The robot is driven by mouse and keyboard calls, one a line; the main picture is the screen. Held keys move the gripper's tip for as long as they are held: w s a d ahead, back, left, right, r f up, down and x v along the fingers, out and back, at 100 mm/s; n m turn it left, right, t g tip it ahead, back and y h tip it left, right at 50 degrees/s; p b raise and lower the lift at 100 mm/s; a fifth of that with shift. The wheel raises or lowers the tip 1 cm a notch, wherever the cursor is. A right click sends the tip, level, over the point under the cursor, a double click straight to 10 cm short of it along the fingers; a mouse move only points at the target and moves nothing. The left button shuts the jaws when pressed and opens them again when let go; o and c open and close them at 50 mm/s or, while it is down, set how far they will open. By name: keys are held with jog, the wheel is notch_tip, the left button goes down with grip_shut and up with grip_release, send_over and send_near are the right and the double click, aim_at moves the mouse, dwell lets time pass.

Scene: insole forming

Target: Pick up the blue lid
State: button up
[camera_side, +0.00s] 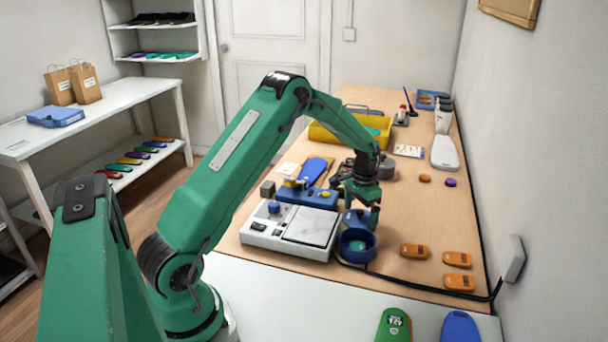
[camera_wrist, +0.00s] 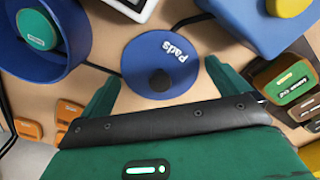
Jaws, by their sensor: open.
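The blue lid (camera_wrist: 150,50) is a round disc marked "Pads" with a black knob. In the wrist view it lies flat, between and just ahead of my fingers. In the side view the lid (camera_side: 356,217) is partly hidden under my gripper (camera_side: 362,210), next to the blue pot. My gripper (camera_wrist: 165,75) is open, one finger on each side of the lid's near part, with nothing held. Whether the fingers touch the lid I cannot tell. The blue pot (camera_side: 345,252) stands open with a green pad inside; it also shows in the wrist view (camera_wrist: 73,66) at upper left.
A white press machine (camera_side: 275,235) stands left of the pot, with a blue fixture (camera_side: 308,198) behind it. Several orange pieces (camera_side: 414,251) lie to the right. A yellow bin (camera_side: 322,137) stands farther back. The table's right middle is mostly clear.

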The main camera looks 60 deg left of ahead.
aim_at(361, 211)
jog(key=shift+c, duration=0.4)
jog(key=c, duration=0.7)
jog(key=shift+o, duration=0.2)
jog(key=shift+r, duration=0.1)
jog(key=shift+r, duration=0.45)
notch_tip(361, 211, up, 3)
jog(key=shift+r, duration=0.15)
jog(key=s+d+r, duration=0.2)
jog(key=d+r, duration=0.4)
jog(key=d, duration=0.5)
jog(key=shift+s+d+r, duration=0.2)
jog(key=shift+d+r, duration=0.05)
jog(key=shift+r, duration=0.05)
jog(key=shift+s+a+r, duration=0.1)
jog(key=shift+s+a, duration=0.1)
jog(key=shift+s, duration=0.75)
jog(key=shift+s+a+r, duration=0.1)
jog(key=shift+s+a, duration=0.05)
jog(key=shift+s, duration=0.75)
jog(key=shift+s+a, duration=0.2)
jog(key=shift+s, duration=0.75)
